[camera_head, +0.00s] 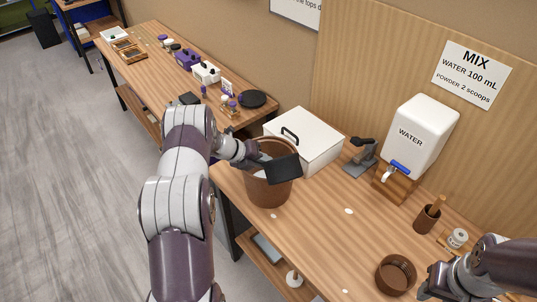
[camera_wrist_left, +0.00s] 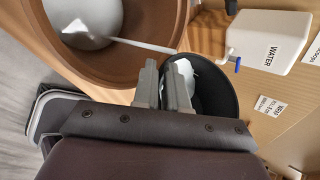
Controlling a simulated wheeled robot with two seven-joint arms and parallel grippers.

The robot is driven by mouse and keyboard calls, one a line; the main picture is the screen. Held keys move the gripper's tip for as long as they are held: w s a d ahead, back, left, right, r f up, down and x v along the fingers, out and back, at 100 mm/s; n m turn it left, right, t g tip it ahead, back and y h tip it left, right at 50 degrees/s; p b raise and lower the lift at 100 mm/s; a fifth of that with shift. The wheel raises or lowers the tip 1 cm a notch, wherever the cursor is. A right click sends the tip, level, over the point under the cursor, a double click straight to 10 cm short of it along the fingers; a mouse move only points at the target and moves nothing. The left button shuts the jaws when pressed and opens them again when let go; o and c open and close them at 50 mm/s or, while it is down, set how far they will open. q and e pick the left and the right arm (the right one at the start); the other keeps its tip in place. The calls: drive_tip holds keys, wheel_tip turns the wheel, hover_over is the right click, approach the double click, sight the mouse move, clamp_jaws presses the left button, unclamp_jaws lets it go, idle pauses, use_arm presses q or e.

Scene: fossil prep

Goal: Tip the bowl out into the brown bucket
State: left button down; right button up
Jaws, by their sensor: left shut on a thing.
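My left gripper (camera_wrist_left: 165,72) is shut on the rim of a black bowl (camera_wrist_left: 230,92). The bowl, also in the head view (camera_head: 283,168), is tilted over the brown bucket (camera_head: 268,192). White material lies in the bowl. A thin white stream (camera_wrist_left: 140,45) runs from it into the bucket, whose brown wall fills the top of the left wrist view (camera_wrist_left: 174,15). A white pool (camera_wrist_left: 85,22) shows inside the bucket. My right gripper (camera_head: 428,290) is at the lower right edge, beside a brown round dish (camera_head: 396,274); its jaws are not clear.
A white box (camera_head: 305,140) stands right behind the bucket. A white water tank (camera_head: 418,132) with a blue tap, a dark grey tool on a stand (camera_head: 361,158), a brown cup (camera_head: 427,218) and a small jar (camera_head: 457,238) are along the back. The table's middle is mostly clear.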

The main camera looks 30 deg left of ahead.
idle(0.4)
use_arm(q)
drive_tip(key=shift+w+a+n+g+h, duration=0.4)
drive_tip(key=shift+w+a+h, duration=0.1)
drive_tip(key=shift+w+a, duration=0.2)
drive_tip(key=shift+d, duration=0.15)
